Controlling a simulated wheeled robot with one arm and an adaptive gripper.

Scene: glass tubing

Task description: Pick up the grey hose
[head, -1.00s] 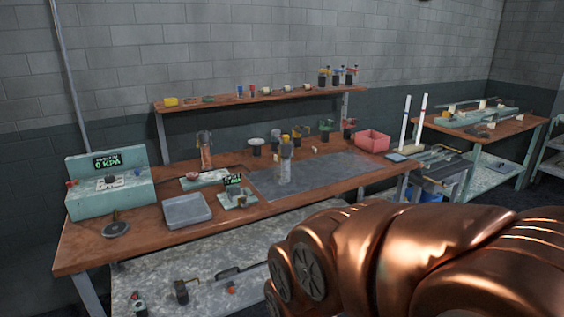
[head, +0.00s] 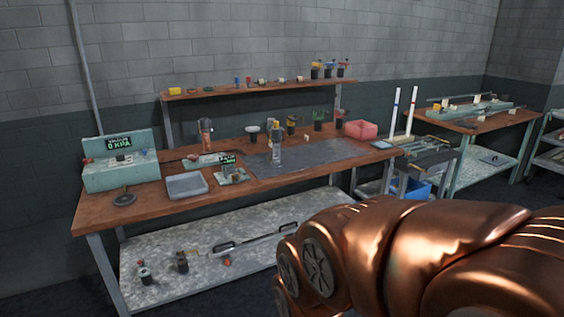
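I cannot make out a grey hose for certain; the small items are too small to tell apart. A long thin light rod-like thing (head: 262,241) with dark ends lies on the lower shelf of the wooden bench, partly behind my copper arm. My gripper is outside the picture; only my arm shows at the lower right.
The wooden bench (head: 105,216) carries a green gauge box (head: 122,177), a grey tray (head: 187,187), a dark mat (head: 328,148) and a pink bin (head: 361,129). The lower shelf (head: 220,284) holds several small parts. A second bench (head: 468,126) stands at the right.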

